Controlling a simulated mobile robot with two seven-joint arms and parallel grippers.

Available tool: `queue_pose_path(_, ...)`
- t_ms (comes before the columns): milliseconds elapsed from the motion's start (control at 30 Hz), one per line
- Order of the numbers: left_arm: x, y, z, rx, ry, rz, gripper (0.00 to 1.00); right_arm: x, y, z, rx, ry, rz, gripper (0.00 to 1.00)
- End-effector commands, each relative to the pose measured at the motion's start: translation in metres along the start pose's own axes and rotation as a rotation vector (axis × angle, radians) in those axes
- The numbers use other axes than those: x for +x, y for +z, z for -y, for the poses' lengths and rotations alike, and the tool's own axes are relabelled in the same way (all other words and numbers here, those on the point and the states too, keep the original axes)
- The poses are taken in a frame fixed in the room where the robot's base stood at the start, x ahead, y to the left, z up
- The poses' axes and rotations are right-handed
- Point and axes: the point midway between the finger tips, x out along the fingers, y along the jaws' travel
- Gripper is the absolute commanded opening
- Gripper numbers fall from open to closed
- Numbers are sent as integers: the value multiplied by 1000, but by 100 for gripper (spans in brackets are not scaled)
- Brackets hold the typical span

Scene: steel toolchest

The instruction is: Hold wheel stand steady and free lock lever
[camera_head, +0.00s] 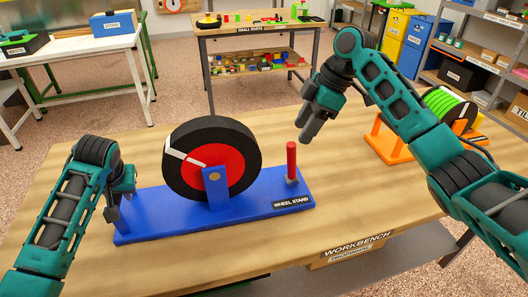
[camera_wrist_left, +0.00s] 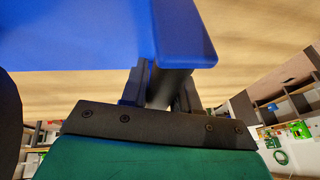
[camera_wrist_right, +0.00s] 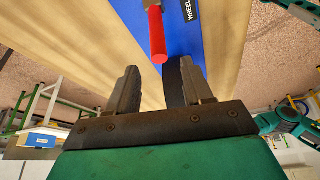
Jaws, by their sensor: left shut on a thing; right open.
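The blue wheel stand (camera_head: 265,201) lies on the wooden workbench and carries an upright black wheel with a red face (camera_head: 238,160) and a white stripe. The lock lever (camera_head: 291,160) is a red upright handle at the stand's right end; it also shows in the right wrist view (camera_wrist_right: 157,35). My left gripper (camera_head: 113,214) is shut on the left end of the stand, which fills the top of the left wrist view (camera_wrist_left: 185,35); its fingertips are partly hidden there. My right gripper (camera_head: 308,132) is open and empty, above and just beyond the lever, not touching it.
An orange stand (camera_head: 388,145) with a green reel (camera_head: 445,103) stands at the bench's right, behind my right arm. The bench top (camera_head: 345,205) is clear between the wheel stand and the orange stand. Other tables and shelves are farther back.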

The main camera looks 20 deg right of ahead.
Motion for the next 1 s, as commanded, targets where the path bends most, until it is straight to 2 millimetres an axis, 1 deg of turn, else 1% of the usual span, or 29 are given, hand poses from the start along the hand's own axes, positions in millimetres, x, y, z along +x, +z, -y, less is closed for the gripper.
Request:
queue_pose_path(33,6,8,-5,6,8,20,0,13,0,1,1,-5,-1,51)
queue_pose_path(200,6,8,-5,6,8,20,0,48,0,1,2,-4,-1,51)
queue_pose_path(300,6,8,-5,6,8,20,0,65,0,1,3,-3,0,51)
queue_pose_path(433,6,8,-5,6,8,20,0,81,0,0,4,-1,-2,51)
queue_pose_path(600,6,8,-5,6,8,20,0,91,0,0,3,1,0,51)
queue_pose_path(867,6,8,-5,6,8,20,0,92,0,0,3,1,0,51)
queue_pose_path(1000,6,8,-5,6,8,20,0,91,0,0,3,1,0,38)
